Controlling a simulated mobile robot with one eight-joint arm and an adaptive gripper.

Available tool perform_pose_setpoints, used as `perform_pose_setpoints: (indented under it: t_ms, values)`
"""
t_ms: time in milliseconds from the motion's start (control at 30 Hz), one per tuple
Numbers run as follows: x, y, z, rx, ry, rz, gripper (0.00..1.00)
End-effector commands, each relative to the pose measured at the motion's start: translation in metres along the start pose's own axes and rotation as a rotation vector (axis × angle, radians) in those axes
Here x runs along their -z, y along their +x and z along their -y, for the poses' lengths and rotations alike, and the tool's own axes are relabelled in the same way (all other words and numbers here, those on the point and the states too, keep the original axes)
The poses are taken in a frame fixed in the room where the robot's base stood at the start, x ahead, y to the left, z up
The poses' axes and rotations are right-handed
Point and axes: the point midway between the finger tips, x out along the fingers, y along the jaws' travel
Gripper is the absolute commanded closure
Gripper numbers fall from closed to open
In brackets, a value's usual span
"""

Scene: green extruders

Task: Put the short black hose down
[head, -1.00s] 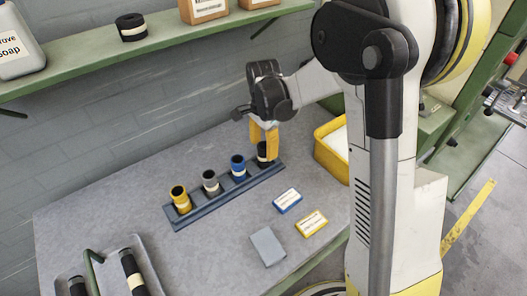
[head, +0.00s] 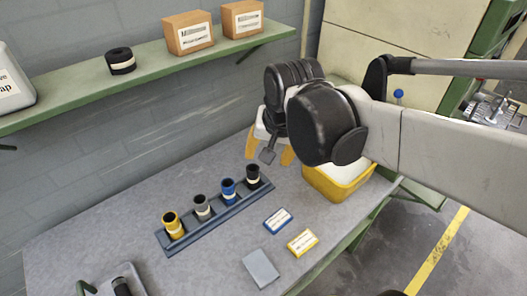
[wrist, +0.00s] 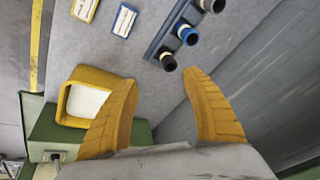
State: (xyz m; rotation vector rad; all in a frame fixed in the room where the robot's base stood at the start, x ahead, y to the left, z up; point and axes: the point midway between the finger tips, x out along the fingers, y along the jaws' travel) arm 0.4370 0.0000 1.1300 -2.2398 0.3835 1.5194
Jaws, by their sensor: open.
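The short black hose (head: 253,176) with a pale band stands upright in the last slot, at the right end of the blue-grey rack (head: 165,243). My gripper (head: 270,150) is behind and above that end of the rack, partly hidden by my arm. Its yellow fingers are spread and empty. In the wrist view my gripper (wrist: 161,80) is wide open, with the black hose (wrist: 168,62) just beyond the fingertips, apart from them.
Yellow (head: 172,224), grey (head: 202,207) and blue (head: 228,189) hoses stand in the rack. A yellow bin (head: 345,190) stands right of my gripper. Labelled cards (head: 278,220) lie in front. A green shelf (head: 150,68) above holds boxes and a black roll (head: 120,61).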

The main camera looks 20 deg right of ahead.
Motion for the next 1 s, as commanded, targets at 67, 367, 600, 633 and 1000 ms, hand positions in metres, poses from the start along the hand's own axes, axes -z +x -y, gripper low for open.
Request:
perform_pose_setpoints:
  t_ms: [67, 367, 600, 633, 1000]
  values:
    - [-0.021, -0.012, -0.012, 0.028, -0.131, -0.060, 0.44]
    - [-0.061, -0.022, -0.033, 0.060, -0.461, -0.223, 0.44]
    - [-0.064, -0.022, -0.035, 0.060, -0.495, -0.239, 0.44]
    - [-0.064, -0.022, -0.035, 0.060, -0.495, -0.239, 0.44]
    - [-0.073, 0.003, -0.040, 0.060, -0.493, -0.237, 0.44]
